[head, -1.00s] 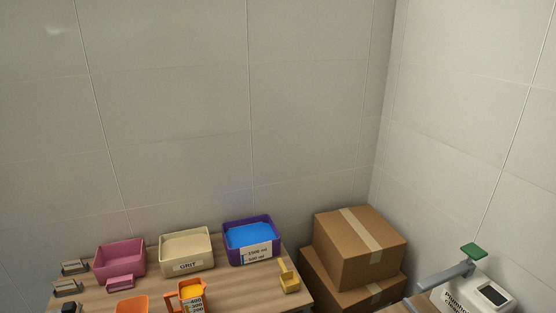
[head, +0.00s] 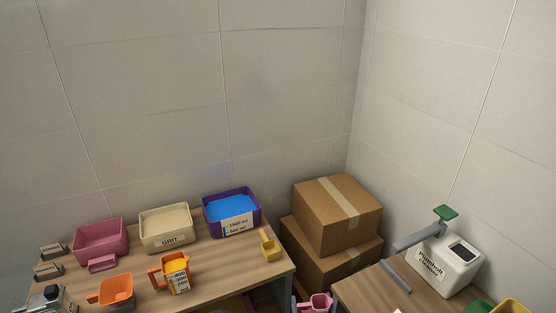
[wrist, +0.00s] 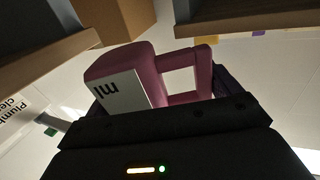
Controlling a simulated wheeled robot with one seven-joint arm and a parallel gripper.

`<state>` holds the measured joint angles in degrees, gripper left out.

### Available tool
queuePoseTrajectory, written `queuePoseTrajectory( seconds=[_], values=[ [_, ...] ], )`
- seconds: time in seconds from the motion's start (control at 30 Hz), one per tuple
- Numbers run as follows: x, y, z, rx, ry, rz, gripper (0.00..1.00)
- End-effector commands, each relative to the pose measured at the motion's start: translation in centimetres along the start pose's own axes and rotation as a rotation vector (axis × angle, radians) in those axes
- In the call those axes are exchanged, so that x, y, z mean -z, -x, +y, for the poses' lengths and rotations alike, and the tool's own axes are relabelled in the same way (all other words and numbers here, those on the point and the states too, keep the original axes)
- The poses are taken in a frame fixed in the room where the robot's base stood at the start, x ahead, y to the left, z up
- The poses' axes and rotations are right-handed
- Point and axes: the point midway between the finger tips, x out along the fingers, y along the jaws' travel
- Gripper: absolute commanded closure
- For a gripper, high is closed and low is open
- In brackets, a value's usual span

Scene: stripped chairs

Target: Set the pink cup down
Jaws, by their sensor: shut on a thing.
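The pink cup (head: 318,303) shows at the bottom edge of the head view, in the gap between the two tables and partly cut off. In the wrist view the pink cup (wrist: 125,72) fills the middle, with its open square handle to the right and a white label reading "ml" upside down in the picture. My gripper (wrist: 170,112) is shut on the cup. Dark finger parts show on both sides of it, and the exact contact is hidden. The cup is held in the air; no surface shows touching it.
The left table (head: 215,268) carries pink, cream and purple bins, orange cups and a yellow scoop (head: 269,245). The right table (head: 362,290) has a bare front-left part, a grey bar and a white "Plumbolt" container (head: 446,266). Stacked cardboard boxes (head: 338,215) stand behind the gap.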

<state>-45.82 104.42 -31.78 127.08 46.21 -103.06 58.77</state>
Motion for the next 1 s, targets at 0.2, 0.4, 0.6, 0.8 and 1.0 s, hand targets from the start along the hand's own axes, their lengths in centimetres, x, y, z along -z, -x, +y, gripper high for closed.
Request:
queuePoseTrajectory(
  seconds=[0.2, 0.4, 0.6, 0.8, 1.0],
  values=[
    [0.1, -0.1, 0.1, -0.007, -0.001, 0.001, 0.33],
    [1.2, -1.5, 0.9, -0.084, -0.004, 0.004, 0.33],
    [3.4, -3.5, 3.0, -0.247, -0.007, 0.005, 0.33],
    [5.6, -5.0, 5.5, -0.437, -0.007, 0.003, 0.33],
    [7.8, -5.8, 8.7, -0.666, -0.008, 0.003, 0.33]
  ],
)
